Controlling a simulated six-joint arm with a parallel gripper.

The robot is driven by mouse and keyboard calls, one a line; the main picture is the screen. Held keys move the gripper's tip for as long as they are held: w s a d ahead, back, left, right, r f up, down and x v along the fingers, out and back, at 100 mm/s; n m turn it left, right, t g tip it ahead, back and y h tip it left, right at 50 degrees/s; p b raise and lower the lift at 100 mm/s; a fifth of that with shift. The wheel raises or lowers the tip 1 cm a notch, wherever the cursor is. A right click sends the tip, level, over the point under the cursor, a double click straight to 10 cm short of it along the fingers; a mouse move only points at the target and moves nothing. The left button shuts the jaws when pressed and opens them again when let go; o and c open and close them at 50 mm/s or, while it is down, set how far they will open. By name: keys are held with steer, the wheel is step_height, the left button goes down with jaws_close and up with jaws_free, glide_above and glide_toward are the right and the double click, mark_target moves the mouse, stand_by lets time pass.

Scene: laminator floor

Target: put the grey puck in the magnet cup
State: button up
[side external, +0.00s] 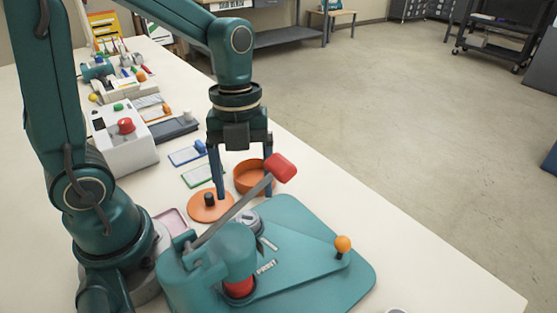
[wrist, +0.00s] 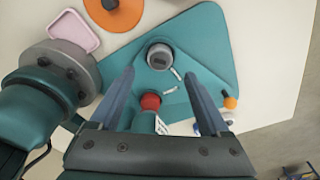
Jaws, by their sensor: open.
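A grey round piece (side external: 248,221) sits on the teal base (side external: 310,245) of a lever device. In the wrist view the grey piece (wrist: 160,56) has a dark ring and lies just beyond and between my fingertips. I cannot tell whether it is the puck, the magnet cup, or one inside the other. No separate grey puck shows clearly. My gripper (side external: 245,192) points down with its fingers wide apart and nothing between them. In the wrist view my gripper (wrist: 159,74) is also open and empty.
A lever with a red handle (side external: 281,168) slants up close to my fingers. An orange bowl (side external: 253,180) and an orange disc with a black knob (side external: 208,207) lie behind. A pink tray (wrist: 74,32) is at left. An orange ball knob (side external: 342,243) rises from the base.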

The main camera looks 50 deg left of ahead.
mark_target(248, 211)
steer(key=s+r+n+t, duration=0.2)
steer(key=r+n+t, duration=0.1)
steer(key=n, duration=0.9)
steer(key=s+r+n+t+y, duration=0.1)
steer(key=s+r+n+t, duration=0.1)
steer(key=n, duration=1)
steer(key=shift+a+r+n+t, duration=0.4)
steer(key=shift+r+t, duration=0.3)
steer(key=shift+r, duration=0.15)
